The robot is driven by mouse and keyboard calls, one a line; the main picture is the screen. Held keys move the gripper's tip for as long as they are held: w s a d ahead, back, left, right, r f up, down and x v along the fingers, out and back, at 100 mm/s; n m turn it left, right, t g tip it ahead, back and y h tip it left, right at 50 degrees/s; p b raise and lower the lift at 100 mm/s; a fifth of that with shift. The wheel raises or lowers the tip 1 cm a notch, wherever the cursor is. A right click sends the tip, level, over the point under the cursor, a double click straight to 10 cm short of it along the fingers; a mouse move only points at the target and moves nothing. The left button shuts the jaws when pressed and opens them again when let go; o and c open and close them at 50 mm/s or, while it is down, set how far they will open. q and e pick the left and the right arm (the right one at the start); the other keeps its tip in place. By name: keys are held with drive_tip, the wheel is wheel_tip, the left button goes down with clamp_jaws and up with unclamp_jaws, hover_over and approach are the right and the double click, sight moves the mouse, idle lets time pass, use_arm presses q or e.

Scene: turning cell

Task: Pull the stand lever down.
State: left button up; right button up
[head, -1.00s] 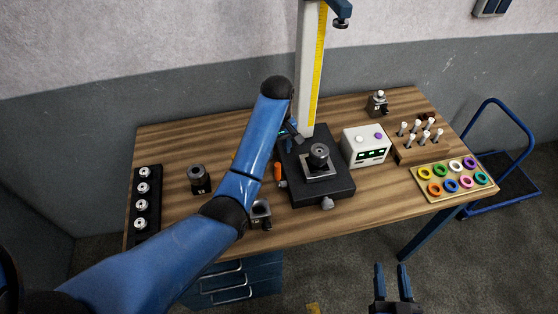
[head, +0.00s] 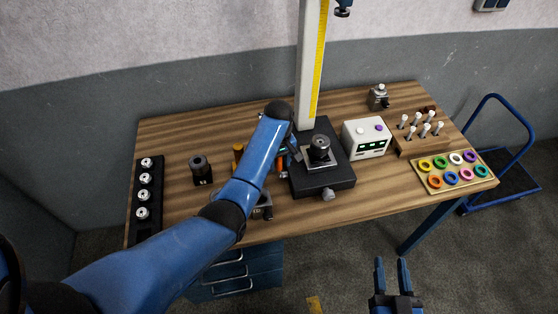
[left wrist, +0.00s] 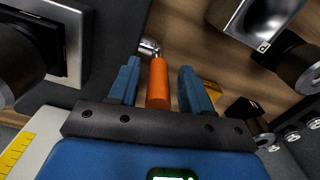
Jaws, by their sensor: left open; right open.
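The stand lever is an orange handle (left wrist: 158,84) on a metal joint (left wrist: 149,47) in the left wrist view. In the head view a little of its orange (head: 280,163) shows beside the black stand base (head: 335,183), partly hidden by my left arm. My left gripper (left wrist: 159,70) is open, with one blue finger on each side of the handle and small gaps visible. In the head view my left gripper (head: 293,148) is mostly hidden behind my arm. My right gripper (head: 392,272) is open and empty in front of the table, over the floor.
The white column (head: 308,75) with a yellow scale rises behind the base. A white box with displays (head: 366,139) stands to its right, near a tray of coloured rings (head: 430,188). A black cylindrical part (head: 201,170) and a black rack (head: 144,228) are at left.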

use_arm(q)
drive_tip(key=shift+w+f, duration=0.2)
drive_tip(key=shift+f, duration=0.05)
drive_tip(key=shift+c, duration=0.4)
clamp_jaws()
drive_tip(key=shift+r, duration=0.1)
